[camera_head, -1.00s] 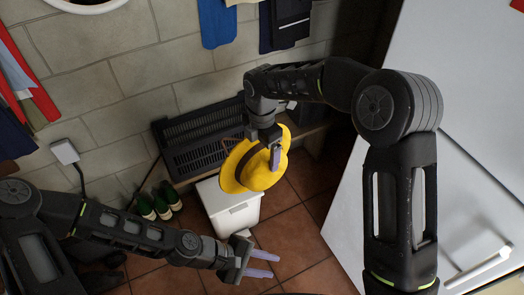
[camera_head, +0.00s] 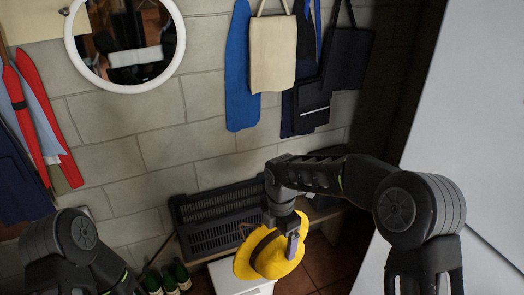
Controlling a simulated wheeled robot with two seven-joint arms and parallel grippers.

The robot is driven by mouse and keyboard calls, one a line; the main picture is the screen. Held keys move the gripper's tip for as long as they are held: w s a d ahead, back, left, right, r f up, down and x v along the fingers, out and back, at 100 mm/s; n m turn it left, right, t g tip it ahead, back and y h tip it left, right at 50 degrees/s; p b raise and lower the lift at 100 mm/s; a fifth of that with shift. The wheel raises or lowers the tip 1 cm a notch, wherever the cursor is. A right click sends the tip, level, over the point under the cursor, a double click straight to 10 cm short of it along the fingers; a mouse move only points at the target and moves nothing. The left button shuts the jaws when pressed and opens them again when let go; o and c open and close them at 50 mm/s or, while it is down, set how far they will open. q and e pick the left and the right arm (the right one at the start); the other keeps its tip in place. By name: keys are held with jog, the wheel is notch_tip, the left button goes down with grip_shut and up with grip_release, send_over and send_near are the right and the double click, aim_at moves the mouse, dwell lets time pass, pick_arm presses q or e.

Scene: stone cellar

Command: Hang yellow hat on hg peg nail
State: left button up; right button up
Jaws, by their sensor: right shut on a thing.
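The yellow hat (camera_head: 262,262) with a dark band hangs in the lower middle of the head view, in front of the wall and above a white bin. My right gripper (camera_head: 292,246) is shut on the hat and covers part of it. A small peg-like thing (camera_head: 64,11) sticks out at the upper left, beside the mirror; I cannot tell whether it is the hg peg nail. Only part of my left arm shows at the lower left; its gripper is out of view.
A round white-framed mirror (camera_head: 178,42) is on the stone wall. A blue garment (camera_head: 241,80), a cream bag (camera_head: 273,55) and dark bags hang right of it. More clothes (camera_head: 40,115) hang at the left.

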jog(key=m, duration=0.3)
jog(key=shift+s+m, duration=0.15)
jog(key=shift+m, duration=0.25)
jog(key=m, duration=0.4)
jog(key=shift+s+d, duration=0.2)
jog(key=shift+s, duration=0.15)
jog(key=d+m, duration=0.1)
jog(key=m, duration=0.2)
jog(key=d+r+m, duration=0.1)
jog(key=m, duration=0.3)
jog(key=s+d+r+m, duration=0.1)
jog(key=d+m, duration=0.1)
jog(key=m, duration=0.2)
jog(key=shift+r, duration=0.1)
jog(key=d+r+m, duration=0.3)
jog(key=d+m, duration=0.2)
jog(key=d, duration=0.1)
jog(key=shift+s+r, duration=0.25)
jog(key=shift+s, duration=0.1)
